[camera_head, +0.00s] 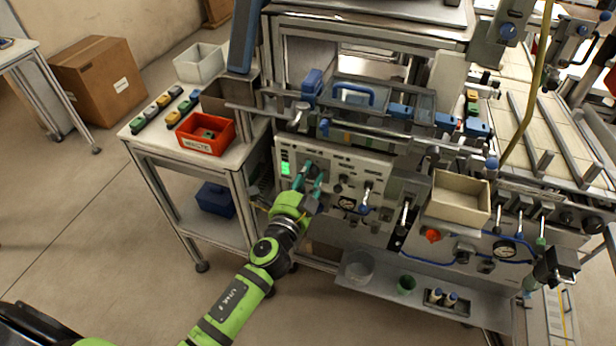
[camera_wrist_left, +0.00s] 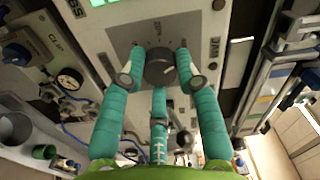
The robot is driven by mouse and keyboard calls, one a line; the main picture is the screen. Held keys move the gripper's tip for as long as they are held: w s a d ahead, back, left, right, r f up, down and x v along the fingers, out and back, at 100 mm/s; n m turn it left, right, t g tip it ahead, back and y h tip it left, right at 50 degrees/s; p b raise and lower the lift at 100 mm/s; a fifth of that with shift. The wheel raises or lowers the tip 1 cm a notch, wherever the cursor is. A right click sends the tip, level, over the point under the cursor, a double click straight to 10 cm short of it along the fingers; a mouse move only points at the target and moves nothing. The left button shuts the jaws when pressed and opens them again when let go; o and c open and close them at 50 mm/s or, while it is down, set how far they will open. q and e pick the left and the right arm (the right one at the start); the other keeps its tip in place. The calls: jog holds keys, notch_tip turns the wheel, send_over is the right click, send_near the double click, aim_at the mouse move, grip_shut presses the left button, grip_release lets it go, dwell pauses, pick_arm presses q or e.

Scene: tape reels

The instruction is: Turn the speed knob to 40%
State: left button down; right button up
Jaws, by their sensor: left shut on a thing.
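The speed knob (camera_wrist_left: 159,68) is a dark round knob on the grey control panel, in the middle of the left wrist view. My left gripper (camera_wrist_left: 160,75) has teal fingers, one on each side of the knob, and is shut on it. In the head view my left gripper (camera_head: 309,178) reaches the panel (camera_head: 338,160) just right of the lit green display (camera_head: 286,168), and its fingers hide most of the knob. The knob's pointer and scale are too small to read. My right gripper is not in view.
A red bin (camera_head: 206,133) stands on the side table at the left. A tan open box (camera_head: 459,197) sits on the machine to the right. Levers (camera_head: 366,195) stick out right of the gripper.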

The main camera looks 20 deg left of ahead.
pick_arm(q)
jog(key=shift+r, duration=0.15)
dwell(0.3)
jog(key=c, duration=0.9)
grip_release()
jog(key=shift+d, duration=0.1)
jog(key=s, duration=1.2)
jog(key=shift+a, duration=0.25)
